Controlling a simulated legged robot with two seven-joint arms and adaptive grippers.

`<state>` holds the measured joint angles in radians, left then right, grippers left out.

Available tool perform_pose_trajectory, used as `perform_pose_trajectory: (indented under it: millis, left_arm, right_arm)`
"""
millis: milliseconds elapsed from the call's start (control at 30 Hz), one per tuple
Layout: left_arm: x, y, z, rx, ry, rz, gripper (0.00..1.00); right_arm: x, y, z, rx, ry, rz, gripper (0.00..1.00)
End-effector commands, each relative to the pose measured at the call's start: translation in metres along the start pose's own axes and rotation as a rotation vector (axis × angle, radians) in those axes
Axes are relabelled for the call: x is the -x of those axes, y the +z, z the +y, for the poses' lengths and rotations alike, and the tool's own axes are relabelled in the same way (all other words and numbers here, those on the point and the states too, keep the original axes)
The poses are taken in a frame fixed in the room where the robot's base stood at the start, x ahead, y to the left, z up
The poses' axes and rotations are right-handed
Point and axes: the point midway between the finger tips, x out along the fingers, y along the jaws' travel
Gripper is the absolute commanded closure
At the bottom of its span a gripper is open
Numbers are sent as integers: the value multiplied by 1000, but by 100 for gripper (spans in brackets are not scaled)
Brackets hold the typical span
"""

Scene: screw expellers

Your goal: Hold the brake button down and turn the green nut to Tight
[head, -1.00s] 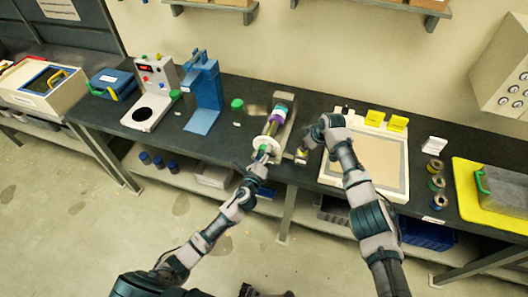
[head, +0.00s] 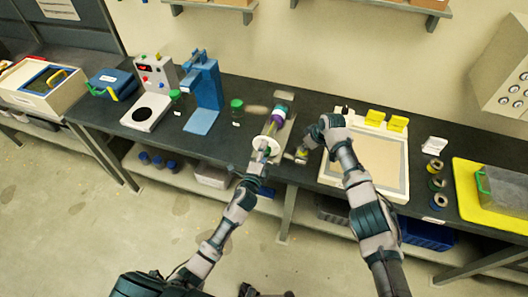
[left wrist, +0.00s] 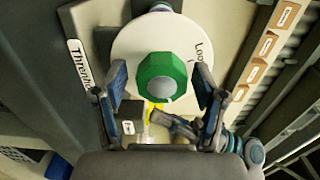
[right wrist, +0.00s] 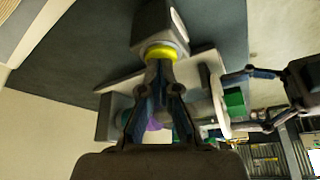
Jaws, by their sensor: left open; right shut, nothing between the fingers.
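The green nut (left wrist: 161,78) sits at the centre of a white disc (left wrist: 140,32) on the front of the screw expeller (head: 277,125). Part of a word starting "Loo" shows at the disc's right. My left gripper (head: 262,153) is open; in the left wrist view its fingers (left wrist: 161,88) are on either side of the nut with gaps. The right wrist view also shows the nut (right wrist: 235,103) between them. My right gripper (right wrist: 160,68) is shut and empty, its tips at the yellow brake button (right wrist: 161,52) under a grey block. I cannot tell how far the button is pressed.
A white-framed tray (head: 325,172) stands right of the expeller. A green-capped jar (head: 237,105) and a blue stand (head: 203,95) are to its left. A yellow tray (head: 465,190) lies at the far right. The bench's front edge runs below both grippers.

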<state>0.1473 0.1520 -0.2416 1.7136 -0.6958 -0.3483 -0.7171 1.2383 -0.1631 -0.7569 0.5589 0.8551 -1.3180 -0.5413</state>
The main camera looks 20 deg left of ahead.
Motion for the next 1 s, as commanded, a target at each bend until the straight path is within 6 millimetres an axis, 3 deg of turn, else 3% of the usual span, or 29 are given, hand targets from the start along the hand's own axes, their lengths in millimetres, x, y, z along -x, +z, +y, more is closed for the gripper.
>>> perform_pose_trajectory:
  millis: [33, 200, 400, 567, 600, 667, 1000]
  left_arm:
    - [0, 0, 0, -2, 0, 0, 32]
    - [0, 0, 0, -4, 0, 0, 74]
    - [-1, 1, 1, -37, 1, 0, 77]
    - [-1, 2, 0, -458, -1, 2, 77]
    - [-1, 1, 1, -489, 2, 0, 47]
    - [-1, 1, 2, -475, 3, -1, 32]
    - [1, 0, 0, -471, 0, 0, 29]
  right_arm:
    - [-1, 1, 0, -1, 0, -3, 100]
    - [-1, 1, 0, -1, 0, -3, 100]
    - [-1, 1, 0, -1, -1, -3, 100]
    - [-1, 1, 0, -1, -1, -3, 100]
    - [-1, 1, 0, -1, -1, -3, 100]
    - [-1, 1, 0, -1, -1, -3, 100]
    - [-1, 1, 0, -1, 0, -2, 100]
